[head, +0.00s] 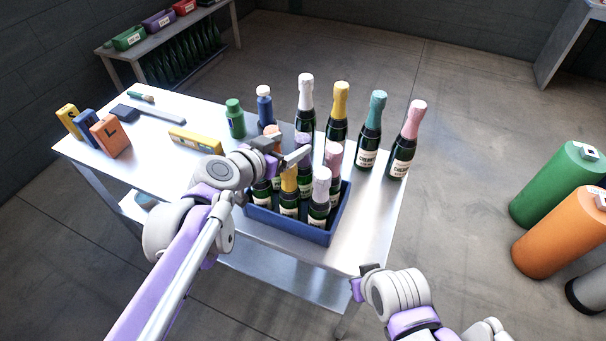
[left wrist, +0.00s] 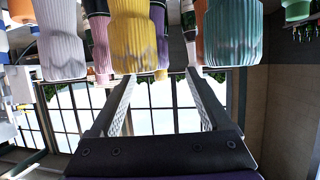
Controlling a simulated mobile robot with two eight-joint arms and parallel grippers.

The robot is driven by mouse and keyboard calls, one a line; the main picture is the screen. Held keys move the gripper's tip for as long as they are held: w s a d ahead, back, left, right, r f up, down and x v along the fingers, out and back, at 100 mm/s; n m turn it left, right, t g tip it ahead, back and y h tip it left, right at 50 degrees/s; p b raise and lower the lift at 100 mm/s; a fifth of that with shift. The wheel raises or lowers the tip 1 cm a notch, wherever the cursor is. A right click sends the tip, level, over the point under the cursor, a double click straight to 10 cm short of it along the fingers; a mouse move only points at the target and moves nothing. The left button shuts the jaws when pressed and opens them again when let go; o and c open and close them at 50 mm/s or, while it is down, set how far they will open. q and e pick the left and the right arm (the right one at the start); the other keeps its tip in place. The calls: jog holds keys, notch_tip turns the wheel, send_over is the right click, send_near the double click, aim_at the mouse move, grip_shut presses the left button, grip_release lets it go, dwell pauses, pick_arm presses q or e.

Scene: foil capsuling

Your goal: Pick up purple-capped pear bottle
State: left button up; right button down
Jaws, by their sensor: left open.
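A blue crate (head: 301,228) on the table holds several dark green bottles with coloured caps. My left gripper (head: 293,147) is open just over the crate, among the bottle tops. In the left wrist view, a purple cap (left wrist: 162,75) shows behind a yellow cap (left wrist: 133,40), beyond the two spread fingers, with nothing between them. My right gripper (head: 364,281) hangs off the table's front edge; its jaw opening is unclear.
A row of bottles with white, yellow, teal and pink (head: 414,118) caps stands behind the crate. Green (head: 235,118) and blue (head: 265,105) small bottles stand nearby. Yellow, blue and orange blocks (head: 110,136) are at left. Large cylinders (head: 566,232) stand on the floor at right.

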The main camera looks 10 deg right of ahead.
aim_at(300, 141)
pick_arm(q)
jog(key=x, duration=0.5)
jog(key=shift+d+f, duration=0.15)
jog(key=shift+d, duration=0.3)
grip_shut()
dwell(1.0)
